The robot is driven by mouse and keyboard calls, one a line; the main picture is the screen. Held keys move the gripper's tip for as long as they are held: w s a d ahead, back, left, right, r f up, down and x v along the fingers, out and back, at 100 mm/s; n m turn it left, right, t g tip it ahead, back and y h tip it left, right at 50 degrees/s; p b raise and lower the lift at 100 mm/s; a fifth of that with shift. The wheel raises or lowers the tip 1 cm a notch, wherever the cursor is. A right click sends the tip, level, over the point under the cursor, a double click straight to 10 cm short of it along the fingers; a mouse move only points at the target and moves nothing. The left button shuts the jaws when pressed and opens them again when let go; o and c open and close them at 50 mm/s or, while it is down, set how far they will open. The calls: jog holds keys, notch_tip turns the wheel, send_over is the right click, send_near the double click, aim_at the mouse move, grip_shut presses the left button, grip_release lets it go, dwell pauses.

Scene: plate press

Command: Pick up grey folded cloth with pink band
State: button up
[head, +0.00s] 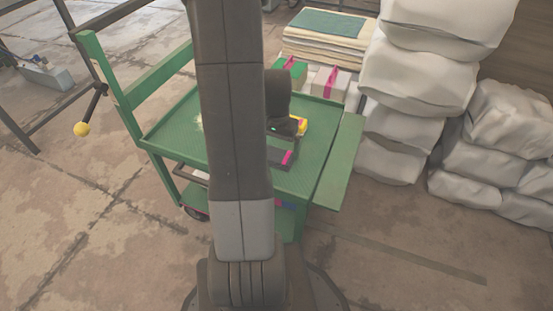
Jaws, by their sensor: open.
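A dark grey folded item with a pink band (287,158) lies on the green cart tray (312,172), partly hidden behind my arm. It looks like the grey folded cloth, but only its right part shows. My gripper (284,131) is just above and behind it in the picture, mostly hidden by my own arm. It is open and appears empty; whether it touches the cloth I cannot tell. A yellow item (300,124) with a dark and pink part lies beside the gripper on the right.
Behind the cart are a green bundle (292,69) and a pale bundle (328,82), both with pink bands. A stack of flat sheets (320,48) and piled white sacks (415,80) stand at the right.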

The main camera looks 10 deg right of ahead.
aim_at(277, 154)
notch_tip(277, 154, down, 4)
jog(key=shift+s+r+b, duration=0.15)
jog(key=shift+r+b, duration=0.1)
jog(key=shift+b, duration=0.25)
jog(key=shift+r, duration=0.1)
jog(key=c, duration=0.6)
jog(key=shift+r, duration=0.1)
notch_tip(277, 154, up, 10)
jog(key=p, duration=0.4)
